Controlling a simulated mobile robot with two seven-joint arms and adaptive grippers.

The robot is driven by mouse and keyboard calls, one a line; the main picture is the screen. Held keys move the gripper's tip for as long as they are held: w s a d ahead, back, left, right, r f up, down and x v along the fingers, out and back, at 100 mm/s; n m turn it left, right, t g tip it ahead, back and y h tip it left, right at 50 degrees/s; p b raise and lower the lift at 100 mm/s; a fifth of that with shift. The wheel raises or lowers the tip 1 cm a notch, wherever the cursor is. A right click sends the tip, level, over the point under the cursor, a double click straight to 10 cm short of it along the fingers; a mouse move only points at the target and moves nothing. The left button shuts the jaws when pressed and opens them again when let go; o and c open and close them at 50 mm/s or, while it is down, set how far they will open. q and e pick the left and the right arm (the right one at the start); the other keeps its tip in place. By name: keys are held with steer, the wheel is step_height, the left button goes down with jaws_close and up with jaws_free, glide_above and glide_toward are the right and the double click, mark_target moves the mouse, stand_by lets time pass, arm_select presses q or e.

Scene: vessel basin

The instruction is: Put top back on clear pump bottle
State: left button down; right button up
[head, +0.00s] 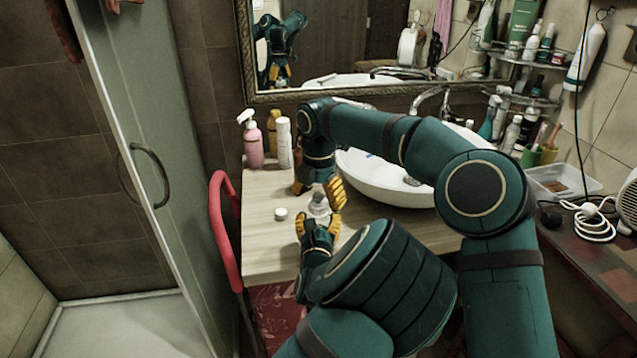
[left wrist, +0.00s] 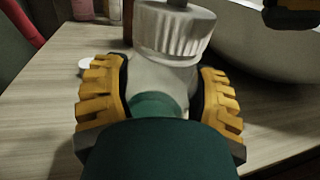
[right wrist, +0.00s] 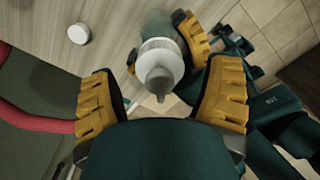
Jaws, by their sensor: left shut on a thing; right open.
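The clear pump bottle (head: 317,206) stands on the wooden counter, with a ribbed whitish collar (left wrist: 175,32) and a grey spout (right wrist: 160,80) on it. My left gripper (head: 318,226) is shut on the bottle's body, one finger on each side, and the fingers hide part of it. My right gripper (head: 319,190) is open; in its wrist view the spout lies between and just beyond its spread fingers. A small round white cap (head: 281,214) lies on the counter left of the bottle; it also shows in the right wrist view (right wrist: 78,34).
A white basin (head: 385,180) is right of the bottle. A pink pump bottle (head: 252,143) and a white bottle (head: 284,143) stand at the counter's back left. A red curved rail (head: 216,220) runs along the left edge. The counter near the cap is clear.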

steer(key=shift+f, duration=1.05)
steer(key=c, duration=1.3)
steer(key=m, duration=0.4)
steer(key=shift+m, duration=0.3)
steer(key=m, duration=0.5)
steer(key=o, duration=1.3)
steer(key=shift+c, duration=0.2)
